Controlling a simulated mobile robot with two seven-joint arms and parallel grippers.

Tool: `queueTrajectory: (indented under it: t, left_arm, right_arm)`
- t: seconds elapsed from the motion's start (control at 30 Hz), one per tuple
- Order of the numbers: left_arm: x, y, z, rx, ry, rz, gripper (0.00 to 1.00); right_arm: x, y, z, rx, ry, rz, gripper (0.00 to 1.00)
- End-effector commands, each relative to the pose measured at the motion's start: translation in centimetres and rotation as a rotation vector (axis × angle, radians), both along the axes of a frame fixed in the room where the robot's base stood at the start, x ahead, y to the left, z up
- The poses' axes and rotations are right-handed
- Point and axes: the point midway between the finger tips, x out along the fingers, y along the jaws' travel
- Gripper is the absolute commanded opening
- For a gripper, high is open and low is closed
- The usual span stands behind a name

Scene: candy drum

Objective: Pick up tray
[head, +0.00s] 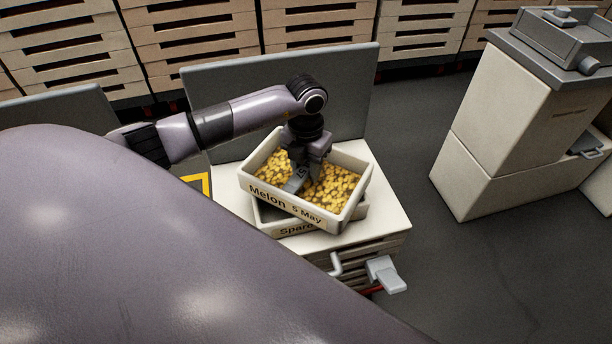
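A white tray (268,199) labelled "Melon 5 May" is full of yellow candies (328,190). It sits turned at an angle over a second tray (268,216) labelled "Spare", which is mostly hidden; I cannot tell whether the two touch. My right gripper does not show.
The trays are on a white-topped stand (384,208) with a grey upright panel (345,90) behind. A beige machine (505,115) with a grey top stands at right. Stacked slatted crates (195,30) line the back. Dark floor (405,145) is free between stand and machine.

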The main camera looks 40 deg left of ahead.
Motion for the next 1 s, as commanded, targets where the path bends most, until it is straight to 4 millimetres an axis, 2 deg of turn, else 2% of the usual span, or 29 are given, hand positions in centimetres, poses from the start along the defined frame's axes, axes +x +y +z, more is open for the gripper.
queueTrajectory:
  t: [0.37,0.57,0.77,1.0]
  left_arm:
    - [0.1,0.0,0.3,-0.002,-0.004,0.0,0.0]
    - [0.2,0.0,1.7,-0.002,-0.006,0.001,0.0]
    - [0.2,0.0,5.5,-0.002,-0.009,0.0,0.0]
    - [0.2,0.0,12.3,-0.001,-0.011,-0.001,0.0]
  right_arm:
    - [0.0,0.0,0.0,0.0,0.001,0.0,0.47]
    - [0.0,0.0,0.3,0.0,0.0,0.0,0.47]
    - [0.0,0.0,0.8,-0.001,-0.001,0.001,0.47]
    - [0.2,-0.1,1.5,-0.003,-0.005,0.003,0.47]
